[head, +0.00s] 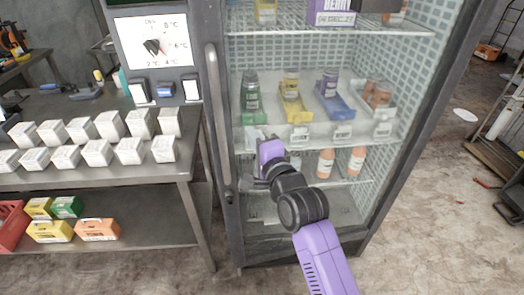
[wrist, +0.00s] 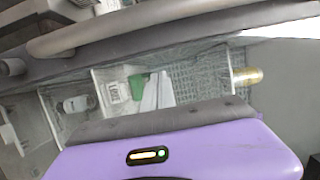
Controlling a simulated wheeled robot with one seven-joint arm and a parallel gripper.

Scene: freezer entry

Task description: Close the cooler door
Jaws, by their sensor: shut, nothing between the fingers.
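The cooler door (head: 215,150) has a dark frame with a long vertical grey handle (head: 213,110) on its left side. The shelves show clearly through the opening or glass; I cannot tell how far the door stands from the cooler body. My gripper (head: 256,184) is shut and empty, just right of the lower part of the handle, in front of the lower shelves. Its purple and black parts hide some of the shelf behind. In the wrist view, the handle (wrist: 130,27) runs across the top, apart from the purple gripper body. The fingertips are hard to make out there.
Bottles in coloured trays stand on the cooler's middle shelf (head: 325,132), with orange bottles (head: 356,161) below. A metal table (head: 100,178) with several white containers stands close on the left. Clear concrete floor (head: 445,215) lies on the right, with a cart (head: 505,150) beyond.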

